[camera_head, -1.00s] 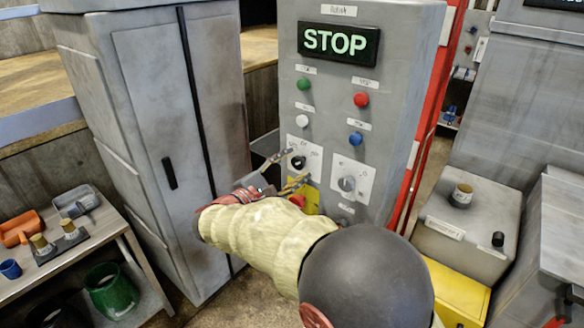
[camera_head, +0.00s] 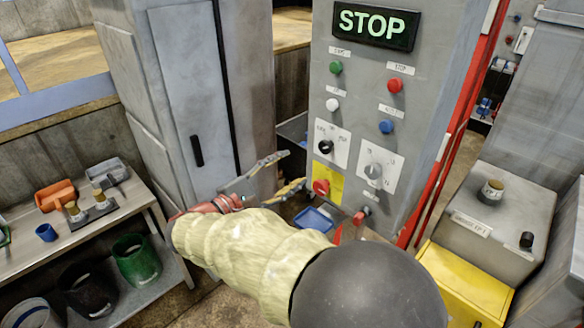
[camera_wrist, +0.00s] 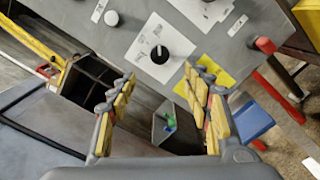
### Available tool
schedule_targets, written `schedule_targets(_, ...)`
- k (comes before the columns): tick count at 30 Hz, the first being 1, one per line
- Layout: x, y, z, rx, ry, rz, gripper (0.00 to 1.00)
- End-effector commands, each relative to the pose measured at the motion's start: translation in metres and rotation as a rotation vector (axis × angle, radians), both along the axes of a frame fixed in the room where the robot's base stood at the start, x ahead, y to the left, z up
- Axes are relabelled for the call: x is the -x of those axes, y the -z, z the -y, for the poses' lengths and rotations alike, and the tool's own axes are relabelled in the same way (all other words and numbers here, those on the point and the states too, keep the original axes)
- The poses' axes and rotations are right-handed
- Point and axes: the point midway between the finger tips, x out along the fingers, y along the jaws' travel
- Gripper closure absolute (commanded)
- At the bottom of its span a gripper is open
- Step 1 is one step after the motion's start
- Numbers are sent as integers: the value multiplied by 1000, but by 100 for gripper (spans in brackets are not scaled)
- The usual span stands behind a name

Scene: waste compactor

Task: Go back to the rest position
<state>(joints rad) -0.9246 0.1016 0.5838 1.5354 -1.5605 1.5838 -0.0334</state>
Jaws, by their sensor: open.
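My gripper (camera_head: 283,172) is open and empty, in front of the lower left part of the grey control panel (camera_head: 440,115). In the wrist view its two fingers (camera_wrist: 165,105) are spread wide, with the black rotary knob (camera_wrist: 160,54) seen beyond and between them. The head view shows that black knob (camera_head: 325,147) on its white plate, apart from the fingers. A second knob (camera_head: 373,171), grey, sits to its right. A red button (camera_head: 321,187) on a yellow plate lies below the black knob, close to the right of the fingertips.
The lit STOP display (camera_head: 375,24) tops the panel. A grey cabinet (camera_head: 185,80) stands left of my arm. A shelf table (camera_head: 125,215) with trays and bins is at far left. A yellow box (camera_head: 465,285) and a grey box (camera_head: 495,215) stand at right.

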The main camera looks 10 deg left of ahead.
Motion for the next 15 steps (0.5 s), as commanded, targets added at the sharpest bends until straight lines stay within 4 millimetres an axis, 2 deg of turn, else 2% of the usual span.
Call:
schedule_targets(11, -1, 2, -1, -4, -7, -4, 50)
schedule_targets(13, -3, 13, -3, -30, -16, -34, 50)
schedule_targets(15, 2, 37, 1, -64, -8, -96, 50)
